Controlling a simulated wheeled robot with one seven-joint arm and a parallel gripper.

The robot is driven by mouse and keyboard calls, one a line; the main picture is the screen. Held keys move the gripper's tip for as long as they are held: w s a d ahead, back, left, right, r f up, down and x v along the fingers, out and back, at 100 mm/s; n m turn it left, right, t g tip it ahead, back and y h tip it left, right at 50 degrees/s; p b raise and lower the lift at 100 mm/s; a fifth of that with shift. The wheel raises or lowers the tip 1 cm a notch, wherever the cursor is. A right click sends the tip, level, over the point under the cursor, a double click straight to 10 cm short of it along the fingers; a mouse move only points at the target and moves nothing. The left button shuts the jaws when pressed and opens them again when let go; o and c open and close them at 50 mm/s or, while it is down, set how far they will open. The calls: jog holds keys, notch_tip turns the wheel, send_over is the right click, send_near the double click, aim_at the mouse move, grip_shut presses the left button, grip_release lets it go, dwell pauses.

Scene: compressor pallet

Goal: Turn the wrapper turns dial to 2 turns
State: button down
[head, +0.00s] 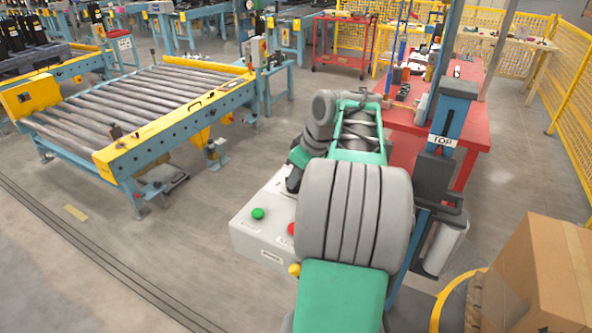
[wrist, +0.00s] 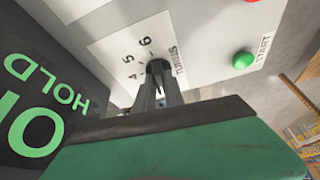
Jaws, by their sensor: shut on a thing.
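The turns dial (wrist: 155,66) is a dark knob on a pale panel in the wrist view, beside the label TURNS. The numbers 4, 5 and 6 show around it; the rest of the scale is hidden. My gripper (wrist: 160,84) is shut on the knob, its fingers pointing at the panel. I cannot make out which number the dial points to. In the head view the light control box (head: 258,240) stands left of my arm, which hides the dial.
A green button (wrist: 242,59) and a red button (wrist: 252,1) sit on the same panel. A dark surface with green HOLD lettering (wrist: 65,92) is close at left. A cardboard box (head: 545,275) stands at right, a roller conveyor (head: 150,95) at left.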

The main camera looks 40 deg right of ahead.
jog(key=shift+d+r+n+p, duration=0.1)
jog(key=shift+n+p, duration=0.4)
jog(key=shift+n, duration=0.3)
jog(key=shift+y, duration=0.3)
jog(key=c, duration=1.4)
grip_release()
jog(key=shift+c, duration=0.2)
jog(key=p+v, duration=0.2)
jog(key=v, duration=0.5)
jog(key=shift+r, duration=0.3)
